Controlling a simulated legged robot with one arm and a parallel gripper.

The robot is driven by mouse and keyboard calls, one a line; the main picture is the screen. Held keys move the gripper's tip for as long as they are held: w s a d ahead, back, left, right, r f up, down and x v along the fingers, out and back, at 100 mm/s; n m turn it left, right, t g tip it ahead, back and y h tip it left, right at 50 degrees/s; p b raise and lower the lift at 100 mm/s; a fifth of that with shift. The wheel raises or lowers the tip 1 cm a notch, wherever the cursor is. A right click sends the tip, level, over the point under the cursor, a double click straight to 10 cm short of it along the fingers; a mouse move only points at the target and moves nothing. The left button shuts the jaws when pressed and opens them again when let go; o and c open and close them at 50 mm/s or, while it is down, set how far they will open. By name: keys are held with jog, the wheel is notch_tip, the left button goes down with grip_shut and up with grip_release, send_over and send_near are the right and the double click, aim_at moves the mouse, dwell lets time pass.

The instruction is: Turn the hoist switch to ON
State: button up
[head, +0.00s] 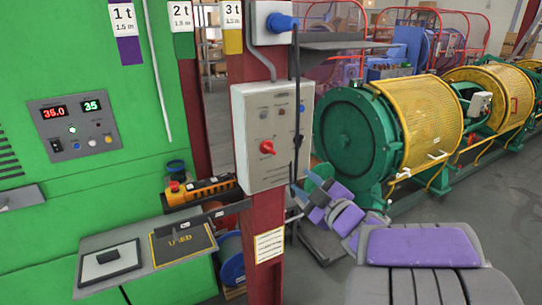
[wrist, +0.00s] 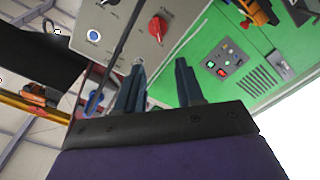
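A light grey control box (head: 268,130) is mounted on a dark red post. A red rotary knob (head: 267,147) sits on its front and looks like the hoist switch; its labels are too small to read. The red knob also shows in the wrist view (wrist: 157,28), beyond the fingertips and clear of them. My gripper (wrist: 160,64) is open and empty, with a gap between its two dark fingers.
A black cable (head: 297,90) hangs along the box's right edge. A shelf with a clipboard (head: 110,262) stands at lower left, beside a yellow-black pendant (head: 205,188). A green panel (head: 70,100) is at left. The green-yellow strander (head: 420,115) stands at right.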

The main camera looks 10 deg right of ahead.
jog(key=w+a+p, duration=0.2)
jog(key=w, duration=0.1)
jog(key=b, duration=0.2)
send_near(271, 152)
jog(key=d, duration=0.1)
jog(key=w+a, duration=0.1)
jog(key=w, duration=0.1)
jog(key=w+a+b, duration=0.1)
jog(key=w+a, duration=0.2)
jog(key=w, duration=0.1)
jog(key=shift+w+a+r, duration=0.2)
jog(key=shift+w+a, duration=0.05)
jog(key=shift+a, duration=0.15)
jog(key=shift+w+d+b, duration=0.15)
jog(key=shift+w+d, duration=0.25)
jog(key=shift+d, duration=0.2)
jog(key=shift+w+d+b, duration=0.15)
jog(key=shift+w+d, duration=0.2)
jog(key=shift+d, duration=0.25)
jog(key=shift+s+a, duration=0.15)
jog(key=shift+a, duration=0.85)
jog(key=shift+c, duration=1.3)
jog(key=c, duration=0.3)
jog(key=shift+d+f, duration=0.1)
jog(key=shift+d, duration=0.35)
grip_shut()
